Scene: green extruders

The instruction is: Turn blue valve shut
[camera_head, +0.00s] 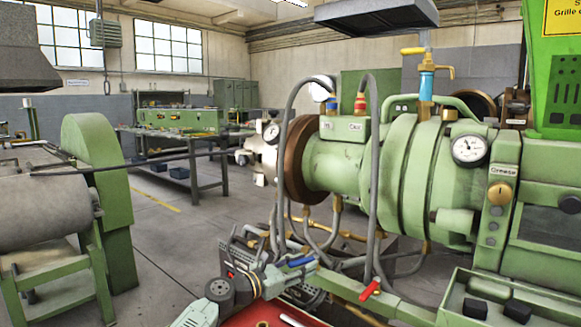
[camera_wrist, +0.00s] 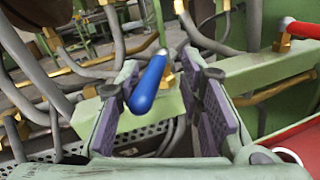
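The blue valve handle (camera_wrist: 149,84) points toward the wrist camera, between the two purple-padded fingers of my gripper (camera_wrist: 160,66). The gripper is open, with gaps showing beside the handle; the handle looks nearer the left finger. In the head view the blue handle (camera_head: 298,262) sits on a green bar low in front of the machine. My gripper (camera_head: 282,273) is at the handle there, reaching in from the lower left. Its fingertips are small and partly mixed with the pipes behind.
A red valve handle (camera_head: 370,290) is on the same bar to the right; it also shows in the wrist view (camera_wrist: 300,28). Grey hoses (camera_head: 376,200) hang close by. A red tray (camera_head: 262,316) lies below. The green extruder (camera_head: 405,170) stands behind.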

